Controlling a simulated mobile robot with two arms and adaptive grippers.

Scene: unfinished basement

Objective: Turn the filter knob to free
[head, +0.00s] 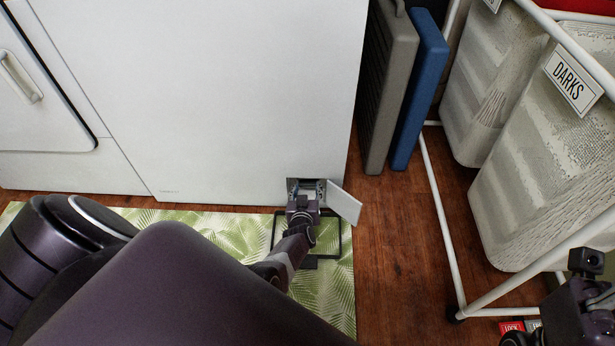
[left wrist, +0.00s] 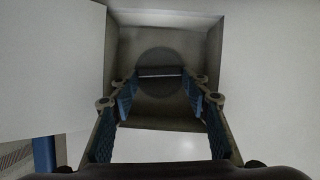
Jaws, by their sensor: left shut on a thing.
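The filter knob (left wrist: 159,60) is a dark grey disc with a horizontal grip bar. It sits inside a square recess low on the white machine's front. The recess's hatch door (head: 344,203) hangs open to the right in the head view; it is the pale panel (left wrist: 50,70) at the left of the left wrist view. My left gripper (head: 304,190) reaches into the recess and is shut on the knob, with its blue-padded fingers at the two ends of the bar. The arm hides the knob in the head view. My right gripper (head: 582,318) is partly visible at the lower right; its fingers are unclear.
The white machine (head: 220,90) stands on a wood floor behind a green leaf-pattern mat (head: 335,290). A thin dark rectangular frame (head: 340,240) lies around my left forearm. Grey and blue folded panels (head: 418,90) and a white-framed laundry sorter (head: 436,190) stand at the right.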

